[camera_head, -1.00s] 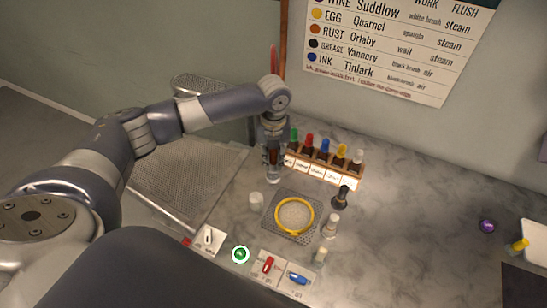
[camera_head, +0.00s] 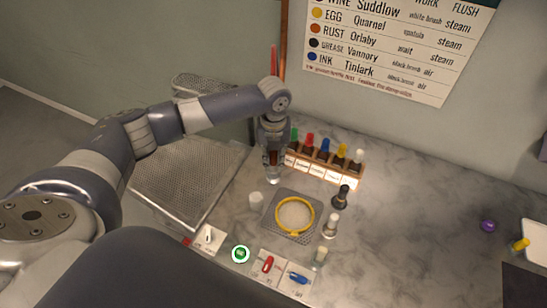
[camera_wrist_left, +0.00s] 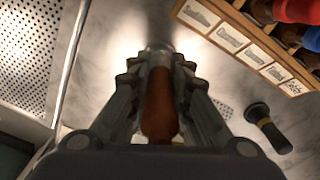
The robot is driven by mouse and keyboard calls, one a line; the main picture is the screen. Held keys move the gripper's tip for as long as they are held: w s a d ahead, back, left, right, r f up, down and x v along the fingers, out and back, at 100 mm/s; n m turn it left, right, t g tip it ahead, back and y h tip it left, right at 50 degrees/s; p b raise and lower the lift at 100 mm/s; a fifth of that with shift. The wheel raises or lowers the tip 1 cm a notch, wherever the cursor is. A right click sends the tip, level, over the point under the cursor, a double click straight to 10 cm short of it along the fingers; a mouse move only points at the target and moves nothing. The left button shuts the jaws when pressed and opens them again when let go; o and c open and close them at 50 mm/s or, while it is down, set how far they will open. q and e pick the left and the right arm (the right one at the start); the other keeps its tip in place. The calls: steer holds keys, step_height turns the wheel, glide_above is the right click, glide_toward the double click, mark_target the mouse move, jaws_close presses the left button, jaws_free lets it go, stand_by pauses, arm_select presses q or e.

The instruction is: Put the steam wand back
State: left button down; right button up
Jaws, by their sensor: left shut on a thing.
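The steam wand shows in the left wrist view as a brown, rounded handle (camera_wrist_left: 160,105) with a pale end beyond the fingertips. My left gripper (camera_wrist_left: 158,75) is shut on this handle, one finger along each side. In the head view my left gripper (camera_head: 273,148) points down over the marble counter, left of the bottle rack. The wand's brown part (camera_head: 273,158) shows between its fingers, with a pale tip below. I cannot tell whether the tip touches the counter. A holder for the wand is not clearly seen. My right gripper is out of view.
A wooden rack (camera_head: 330,172) of coloured bottles stands just right of the gripper. A yellow ring (camera_head: 312,219) lies on a mesh plate. A perforated tray (camera_head: 180,185) is at left. The counter's right is mostly clear.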

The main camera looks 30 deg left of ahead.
arm_select(q)
steer(key=shift+p, duration=0.3)
stand_by(0.5)
steer(key=shift+f, duration=0.3)
stand_by(0.4)
steer(key=shift+f, duration=0.3)
stand_by(0.4)
steer(key=shift+f, duration=0.4)
steer(key=shift+f, duration=0.25)
stand_by(0.4)
steer(key=c, duration=1.1)
jaws_free()
steer(key=shift+r, duration=0.1)
